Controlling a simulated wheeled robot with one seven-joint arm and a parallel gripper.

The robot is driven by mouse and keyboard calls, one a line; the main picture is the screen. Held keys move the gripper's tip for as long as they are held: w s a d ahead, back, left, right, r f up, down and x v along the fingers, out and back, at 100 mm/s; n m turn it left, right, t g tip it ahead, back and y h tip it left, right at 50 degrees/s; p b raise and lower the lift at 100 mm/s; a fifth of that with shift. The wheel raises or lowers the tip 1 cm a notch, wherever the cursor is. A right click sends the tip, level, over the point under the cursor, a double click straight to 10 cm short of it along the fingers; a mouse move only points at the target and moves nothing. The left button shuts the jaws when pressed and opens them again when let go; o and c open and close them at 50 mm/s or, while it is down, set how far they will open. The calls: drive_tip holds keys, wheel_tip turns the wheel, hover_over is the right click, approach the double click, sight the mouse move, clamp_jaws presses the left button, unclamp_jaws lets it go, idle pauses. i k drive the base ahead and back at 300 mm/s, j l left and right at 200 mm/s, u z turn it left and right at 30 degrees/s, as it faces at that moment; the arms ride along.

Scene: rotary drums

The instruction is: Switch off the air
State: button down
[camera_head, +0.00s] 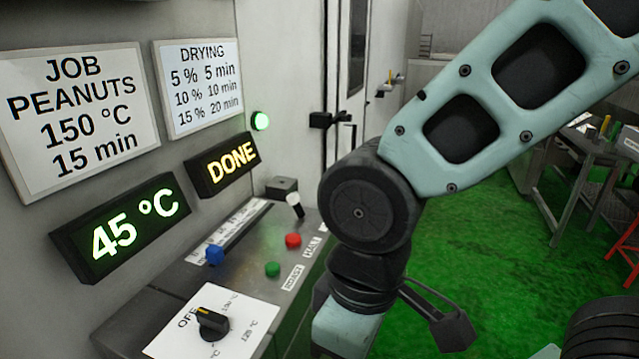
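A control panel (232,283) slopes out from the machine's wall. No label that I can read says air. My arm's wrist (362,270) hangs right of the panel. My gripper (438,318) shows only in part, at the lower edge; its fingertips cannot be made out.
A green button (272,270) and a red button (293,240) have labels ROAST and HALT nearby. Displays read 45 °C (125,229) and DONE (222,166). Job and drying signs hang above. Green floor lies right; a table (588,165) stands there.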

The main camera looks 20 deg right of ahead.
sight(293, 200)
drive_tip(key=i+l, duration=0.7)
drive_tip(key=l, duration=0.2)
drive_tip(key=u, duration=0.05)
